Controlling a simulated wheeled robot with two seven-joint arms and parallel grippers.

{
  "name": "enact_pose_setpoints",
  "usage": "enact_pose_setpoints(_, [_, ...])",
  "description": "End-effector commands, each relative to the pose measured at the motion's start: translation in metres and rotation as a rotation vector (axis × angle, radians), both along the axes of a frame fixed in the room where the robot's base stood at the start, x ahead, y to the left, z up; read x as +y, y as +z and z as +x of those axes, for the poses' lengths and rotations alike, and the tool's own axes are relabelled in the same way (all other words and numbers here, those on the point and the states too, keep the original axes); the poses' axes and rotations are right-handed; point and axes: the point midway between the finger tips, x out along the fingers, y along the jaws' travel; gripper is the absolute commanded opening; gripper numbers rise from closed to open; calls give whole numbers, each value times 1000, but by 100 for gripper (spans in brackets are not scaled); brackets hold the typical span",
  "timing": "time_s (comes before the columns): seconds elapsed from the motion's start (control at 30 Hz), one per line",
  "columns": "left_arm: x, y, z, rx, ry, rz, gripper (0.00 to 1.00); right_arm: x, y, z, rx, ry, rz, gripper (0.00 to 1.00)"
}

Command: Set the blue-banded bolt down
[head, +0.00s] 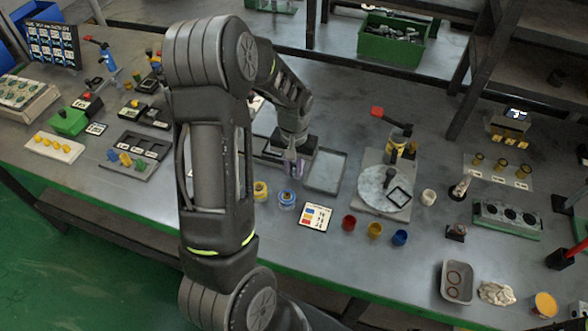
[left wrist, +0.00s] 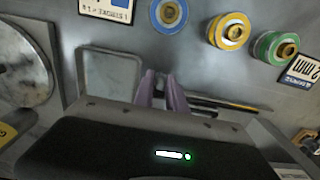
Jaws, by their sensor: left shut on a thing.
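My left gripper (head: 294,168) reaches down over the middle of the bench, just left of a shallow grey tray (head: 325,186). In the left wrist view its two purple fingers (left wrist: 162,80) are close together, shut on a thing. I take it to be the blue-banded bolt, but the fingers hide it and no blue band shows between them. The tray also shows in the left wrist view (left wrist: 80,75), beside the fingers, with a bare floor. My right gripper is not in view.
A blue-ringed spool (head: 287,198), a yellow one (head: 260,190) and a printed card (head: 316,216) stand in front of the gripper. Dark rods (left wrist: 225,103) lie beside the fingers.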

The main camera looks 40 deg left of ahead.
Motion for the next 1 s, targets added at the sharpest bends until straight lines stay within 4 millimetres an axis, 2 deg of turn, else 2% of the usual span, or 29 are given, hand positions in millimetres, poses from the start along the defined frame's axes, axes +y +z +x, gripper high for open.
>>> enact_pose_setpoints(0.1, [0,-11,0,0,1,0,0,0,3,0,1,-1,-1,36])
enact_pose_setpoints(0.47, [0,-16,0,-1,1,0,0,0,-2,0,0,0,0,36])
enact_pose_setpoints(0.5, [0,-16,0,-1,1,0,17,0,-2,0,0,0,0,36])
enact_pose_setpoints(0.6, [0,-15,0,-1,1,0,25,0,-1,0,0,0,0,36])
enact_pose_setpoints(1.0, [0,-8,0,-3,1,1,26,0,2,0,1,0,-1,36])
